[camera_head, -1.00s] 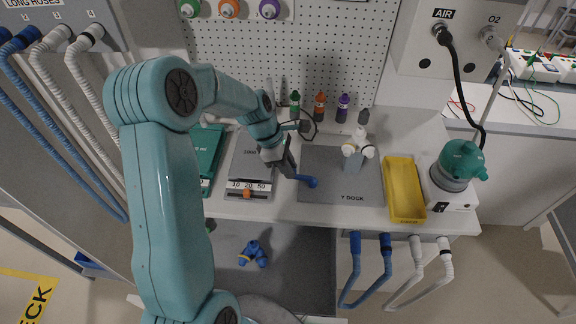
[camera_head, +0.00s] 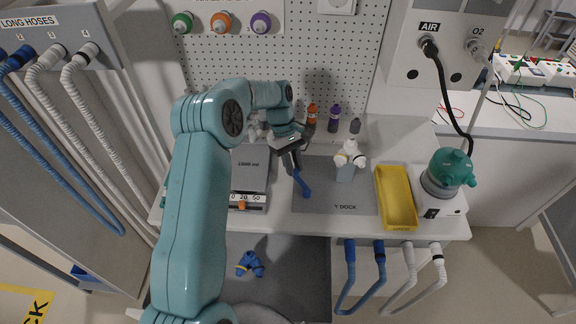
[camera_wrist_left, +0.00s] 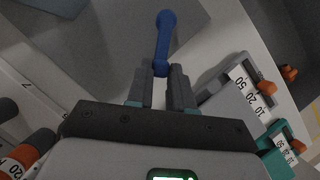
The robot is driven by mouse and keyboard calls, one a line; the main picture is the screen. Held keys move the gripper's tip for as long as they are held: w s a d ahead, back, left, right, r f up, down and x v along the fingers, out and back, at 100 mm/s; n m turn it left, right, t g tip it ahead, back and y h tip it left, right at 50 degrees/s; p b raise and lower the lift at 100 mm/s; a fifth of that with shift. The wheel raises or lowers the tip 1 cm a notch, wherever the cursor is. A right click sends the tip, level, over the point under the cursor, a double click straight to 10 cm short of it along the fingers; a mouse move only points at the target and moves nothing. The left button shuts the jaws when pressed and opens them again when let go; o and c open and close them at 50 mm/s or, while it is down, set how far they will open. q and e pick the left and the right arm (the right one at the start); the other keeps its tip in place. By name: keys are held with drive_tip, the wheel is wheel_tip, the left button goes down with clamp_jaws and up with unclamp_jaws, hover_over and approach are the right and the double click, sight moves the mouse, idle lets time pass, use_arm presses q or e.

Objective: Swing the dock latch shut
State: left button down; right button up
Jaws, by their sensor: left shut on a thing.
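The dock latch (camera_head: 302,187) is a blue lever at the left side of the grey dock plate (camera_head: 345,202), which is marked "Y DOCK". Its rounded end lies over the plate. My left gripper (camera_head: 293,170) is shut on the lever's other end, at the plate's left edge. In the left wrist view the blue latch (camera_wrist_left: 164,35) runs away from between the two fingertips of my left gripper (camera_wrist_left: 160,78). A white Y-shaped piece on a grey post (camera_head: 346,172) stands on the plate. My right gripper is not in view.
A yellow tray (camera_head: 380,200) and a white unit with a green-topped pot (camera_head: 448,172) stand right of the plate. A grey slab with a number scale (camera_head: 250,180) lies to the left. Coloured bottles (camera_head: 333,120) stand behind, before the pegboard.

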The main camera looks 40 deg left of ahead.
use_arm(q)
drive_tip(key=w+m, duration=0.1)
drive_tip(key=w+d+m+g, duration=0.1)
drive_tip(key=m, duration=0.1)
drive_tip(key=shift+d+f+m, duration=0.1)
drive_tip(key=shift+f+m, duration=0.1)
drive_tip(key=shift+m, duration=0.1)
drive_tip(key=shift+w+d+m+g+y, duration=0.35)
drive_tip(key=shift+w+m+g+y, duration=0.05)
drive_tip(key=shift+m, duration=0.55)
drive_tip(key=shift+w+d+m+g+y, duration=0.35)
drive_tip(key=shift+m+g+y, duration=0.05)
drive_tip(key=shift+m, duration=0.55)
drive_tip(key=c, duration=1)
unclamp_jaws()
drive_tip(key=shift+r, duration=0.1)
drive_tip(key=shift+a+r+p, duration=0.1)
drive_tip(key=shift+p, duration=0.25)
